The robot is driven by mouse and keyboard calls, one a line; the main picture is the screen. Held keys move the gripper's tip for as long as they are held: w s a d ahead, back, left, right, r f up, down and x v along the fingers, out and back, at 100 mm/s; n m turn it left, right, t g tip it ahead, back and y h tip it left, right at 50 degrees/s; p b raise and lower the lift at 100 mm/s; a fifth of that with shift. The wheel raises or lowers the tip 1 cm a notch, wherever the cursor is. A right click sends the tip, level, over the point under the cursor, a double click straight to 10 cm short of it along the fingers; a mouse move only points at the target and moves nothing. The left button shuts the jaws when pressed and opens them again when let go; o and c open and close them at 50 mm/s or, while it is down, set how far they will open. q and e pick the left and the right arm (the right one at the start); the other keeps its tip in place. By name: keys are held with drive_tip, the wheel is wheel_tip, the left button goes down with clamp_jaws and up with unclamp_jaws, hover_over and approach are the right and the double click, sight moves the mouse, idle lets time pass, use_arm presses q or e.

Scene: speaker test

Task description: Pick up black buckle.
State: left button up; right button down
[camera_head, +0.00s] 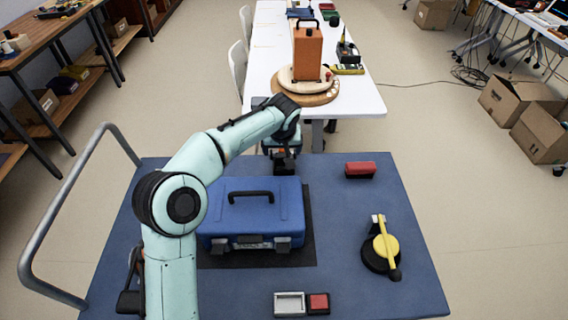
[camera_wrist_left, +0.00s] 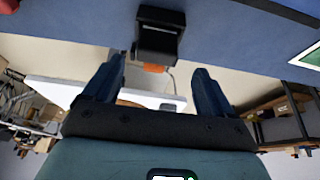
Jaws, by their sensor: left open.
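The black buckle (camera_head: 284,161) appears as a small dark block at the far edge of the blue cart top, just behind the blue toolbox. In the left wrist view it is a black block (camera_wrist_left: 158,35) against the blue surface, ahead of the fingertips and roughly centred between them. My left gripper (camera_head: 282,147) is at the buckle, partly hidden by its own wrist. In the left wrist view my left gripper (camera_wrist_left: 158,66) has its two fingers spread apart with nothing between them. My right gripper is not in view.
The blue toolbox (camera_head: 252,207) stands on a dark mat (camera_head: 308,240). A red block (camera_head: 360,169), a yellow-and-black device (camera_head: 384,247) and a grey-and-red part (camera_head: 290,304) lie on the cart top (camera_head: 335,215). A white table (camera_head: 360,98) stands beyond.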

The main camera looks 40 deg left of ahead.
sight(284, 155)
use_arm(q)
drive_tip(key=x, duration=0.3)
drive_tip(key=b+x, duration=0.1)
drive_tip(key=x, duration=0.1)
drive_tip(key=shift+w+d+f, duration=0.1)
drive_tip(key=shift+d+f, duration=0.15)
drive_tip(key=shift+f, duration=0.15)
drive_tip(key=shift+r, duration=0.1)
drive_tip(key=c, duration=1)
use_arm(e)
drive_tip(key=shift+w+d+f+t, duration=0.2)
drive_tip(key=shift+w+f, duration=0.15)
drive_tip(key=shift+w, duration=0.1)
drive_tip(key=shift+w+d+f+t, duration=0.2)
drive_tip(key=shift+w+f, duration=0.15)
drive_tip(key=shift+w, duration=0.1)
